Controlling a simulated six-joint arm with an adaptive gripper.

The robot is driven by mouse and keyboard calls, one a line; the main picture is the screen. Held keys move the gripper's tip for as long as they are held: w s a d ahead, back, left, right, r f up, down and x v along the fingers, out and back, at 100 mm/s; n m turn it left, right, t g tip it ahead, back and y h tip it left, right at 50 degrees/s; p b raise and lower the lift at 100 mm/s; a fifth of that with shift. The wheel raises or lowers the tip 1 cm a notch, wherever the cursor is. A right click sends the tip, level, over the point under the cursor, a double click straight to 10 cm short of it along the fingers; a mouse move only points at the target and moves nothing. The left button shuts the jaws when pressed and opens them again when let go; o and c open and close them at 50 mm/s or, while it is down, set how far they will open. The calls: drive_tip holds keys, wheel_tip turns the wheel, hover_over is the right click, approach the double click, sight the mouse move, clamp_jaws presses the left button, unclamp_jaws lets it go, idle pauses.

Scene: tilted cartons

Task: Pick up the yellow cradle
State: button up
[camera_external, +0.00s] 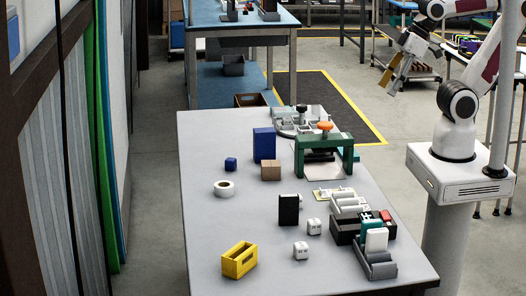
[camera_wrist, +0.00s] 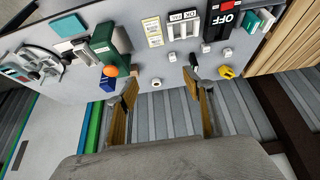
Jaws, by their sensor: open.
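The yellow cradle (camera_external: 239,260) is a small open-topped yellow box at the near left corner of the grey table. In the wrist view, the yellow cradle (camera_wrist: 227,72) shows small, right of my right finger and near the table's edge. My gripper (camera_external: 391,84) is raised in the air beyond the table's right side, far from the cradle. In the wrist view my gripper (camera_wrist: 159,80) has its two fingers wide apart, with nothing held between them.
The grey table (camera_external: 205,185) carries a green press frame (camera_external: 324,144) with an orange knob, a tall blue box (camera_external: 264,143), a white roll (camera_external: 224,188), a black block (camera_external: 289,209) and small white cubes (camera_external: 301,250). Grey and black trays line its right side. Space around the cradle looks clear.

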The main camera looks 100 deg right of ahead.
drive_tip(key=w+a+n+t, duration=0.2)
drive_tip(key=w, duration=1.3)
drive_tip(key=w+a+n+t, duration=0.1)
drive_tip(key=w+a+t, duration=0.1)
drive_tip(key=w, duration=1.3)
drive_tip(key=w+a+f+n+y, duration=0.25)
drive_tip(key=w+a, duration=0.25)
drive_tip(key=w, duration=0.3)
drive_tip(key=w+a+f+n+y, duration=0.35)
drive_tip(key=w+a+f, duration=0.55)
drive_tip(key=a+f, duration=0.35)
drive_tip(key=s+a+f+y, duration=0.1)
drive_tip(key=a+f, duration=0.2)
drive_tip(key=f, duration=0.1)
drive_tip(key=s+a+f+y, duration=0.1)
drive_tip(key=a+f+y, duration=0.1)
drive_tip(key=f, duration=0.3)
drive_tip(key=s+a+f+n+g+y, duration=0.1)
drive_tip(key=a+f, duration=0.3)
drive_tip(key=shift+s+f, duration=0.1)
drive_tip(key=shift+f, duration=0.25)
